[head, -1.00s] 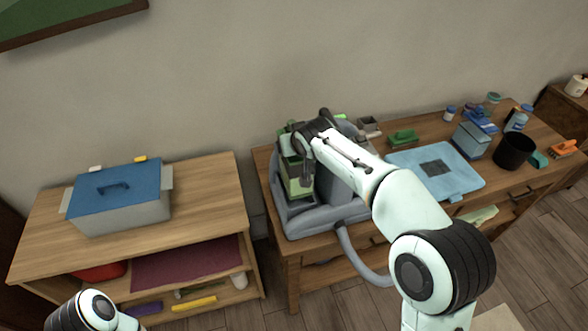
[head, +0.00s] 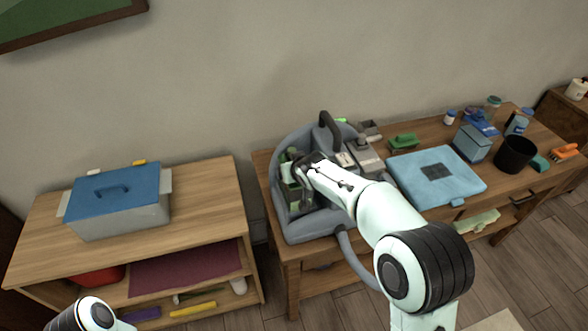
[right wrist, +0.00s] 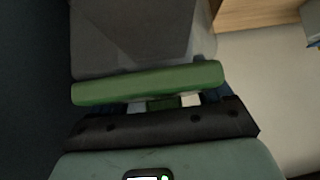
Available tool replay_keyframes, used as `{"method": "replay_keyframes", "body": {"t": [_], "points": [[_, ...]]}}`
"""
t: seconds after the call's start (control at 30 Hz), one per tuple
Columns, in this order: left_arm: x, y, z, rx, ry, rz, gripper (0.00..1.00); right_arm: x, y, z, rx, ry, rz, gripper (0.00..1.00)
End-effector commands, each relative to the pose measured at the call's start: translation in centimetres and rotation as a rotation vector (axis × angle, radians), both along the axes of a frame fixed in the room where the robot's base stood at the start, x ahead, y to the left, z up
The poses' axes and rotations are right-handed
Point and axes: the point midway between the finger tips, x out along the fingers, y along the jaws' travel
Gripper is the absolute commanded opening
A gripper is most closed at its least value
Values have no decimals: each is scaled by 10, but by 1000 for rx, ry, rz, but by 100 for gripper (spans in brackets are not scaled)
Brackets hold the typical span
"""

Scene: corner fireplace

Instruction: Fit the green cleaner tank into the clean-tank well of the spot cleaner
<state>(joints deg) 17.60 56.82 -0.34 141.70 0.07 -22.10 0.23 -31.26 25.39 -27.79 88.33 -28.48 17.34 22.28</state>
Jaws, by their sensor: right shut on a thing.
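The spot cleaner (head: 318,224) is a grey machine with an upright dark handle, on the left end of the right-hand table. The green cleaner tank (head: 292,196) is at the left part of the machine, low between its grey walls. I cannot tell whether it is fully seated in the well, as my arm and the walls hide its lower part. My right gripper (head: 298,170) is over the tank and shut on its top. In the right wrist view the tank's green top bar (right wrist: 147,84) lies across the gripper's fingers. My left gripper is out of view.
A light blue folded case (head: 463,180), a green brush (head: 404,141), a black cup (head: 515,154) and several bottles stand to the right. A blue-lidded box (head: 120,212) sits on the left shelf unit. A grey hose (head: 356,258) hangs at the table's front.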

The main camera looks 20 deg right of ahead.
Motion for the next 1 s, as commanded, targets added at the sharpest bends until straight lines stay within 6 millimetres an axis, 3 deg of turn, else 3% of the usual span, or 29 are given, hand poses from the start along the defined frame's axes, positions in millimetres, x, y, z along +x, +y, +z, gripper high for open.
{"method": "replay_keyframes", "body": {"t": [0.03, 0.07, 0.1, 0.47, 1.0], "points": [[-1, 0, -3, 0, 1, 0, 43, 0, 0, -1, 2, -4, 0, 0], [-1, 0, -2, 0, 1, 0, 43, 0, 0, -3, 0, 1, 0, 85], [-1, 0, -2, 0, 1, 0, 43, 0, 0, -2, 0, 1, 0, 98], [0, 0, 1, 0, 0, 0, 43, -2, 0, 4, 1, -2, 1, 100], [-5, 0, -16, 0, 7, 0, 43, -74, -1, 75, 3, 0, 3, 100]]}}
